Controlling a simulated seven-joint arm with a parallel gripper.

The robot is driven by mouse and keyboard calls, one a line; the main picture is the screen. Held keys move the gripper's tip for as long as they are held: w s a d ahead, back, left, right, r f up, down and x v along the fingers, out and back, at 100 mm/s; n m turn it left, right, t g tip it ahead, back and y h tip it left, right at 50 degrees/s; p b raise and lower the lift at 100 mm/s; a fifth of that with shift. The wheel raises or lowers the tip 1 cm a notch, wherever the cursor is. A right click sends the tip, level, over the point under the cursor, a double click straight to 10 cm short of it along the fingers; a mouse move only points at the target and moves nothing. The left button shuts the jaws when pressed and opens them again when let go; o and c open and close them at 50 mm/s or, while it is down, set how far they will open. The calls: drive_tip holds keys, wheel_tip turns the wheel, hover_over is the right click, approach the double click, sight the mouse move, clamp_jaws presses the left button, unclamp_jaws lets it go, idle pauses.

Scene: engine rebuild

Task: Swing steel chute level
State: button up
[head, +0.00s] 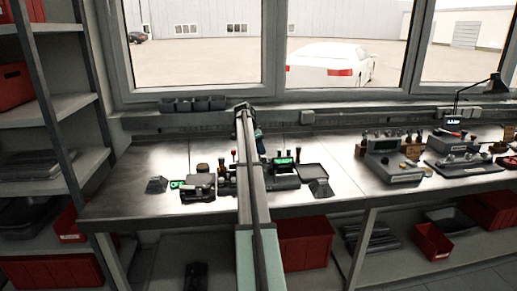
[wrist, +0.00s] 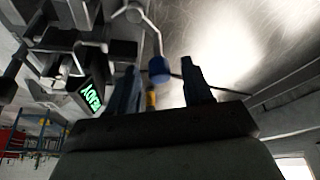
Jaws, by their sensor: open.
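My gripper (wrist: 163,84) is open, with its two dark fingers apart in the wrist view. A blue knob (wrist: 158,70) on a bent pale rod (wrist: 152,33) shows between and beyond the fingertips; I cannot tell whether they touch it. In the head view my arm runs over the bench and hides the middle of the device. Grey sloped pieces sit at the device's left end (head: 157,185) and right end (head: 319,187). I cannot say for certain which part is the steel chute. A yellow piece (wrist: 150,100) shows between the fingers.
A lit green display (wrist: 90,96) stands left of the fingers in the wrist view. The metal bench (head: 130,205) is bare at its left. Other devices (head: 391,168) stand on the right. Black bins (head: 193,104) line the window sill, and a shelf rack stands at left.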

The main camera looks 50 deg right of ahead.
clamp_jaws()
idle(0.5)
drive_tip(key=shift+w+a+n+t+y, duration=0.25)
drive_tip(key=shift+w+a+n+t, duration=0.5)
drive_tip(key=shift+n, duration=1.9)
drive_tip(key=shift+w+a+n+t+y, duration=0.25)
drive_tip(key=shift+n+t, duration=0.8)
drive_tip(key=shift+n, duration=1.55)
drive_tip(key=shift+w+a+n+t+y, duration=0.2)
drive_tip(key=shift+w+a+n+t, duration=0.55)
drive_tip(key=shift+n, duration=1.9)
drive_tip(key=shift+s+d, duration=0.1)
drive_tip(key=shift+s, duration=0.2)
